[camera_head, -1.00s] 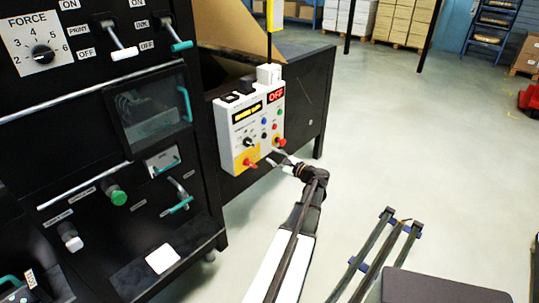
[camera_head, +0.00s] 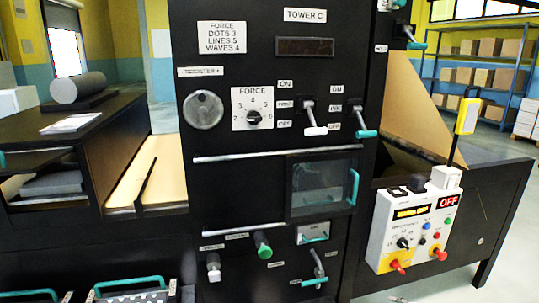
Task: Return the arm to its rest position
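My arm and gripper do not show clearly in the head view. A small pale sliver sits at the bottom edge below the control box, too little to identify. The white control box (camera_head: 413,228) stands at the right of the black machine, with an OFF sign, a lit yellow display, a dark knob and red and yellow buttons along its bottom.
The black machine tower (camera_head: 275,160) fills the middle, with a FORCE dial (camera_head: 253,115), toggle levers and a windowed door (camera_head: 322,184). At left, a grey roll (camera_head: 78,87) lies on a black bench. Shelves with boxes (camera_head: 465,80) stand at the back right.

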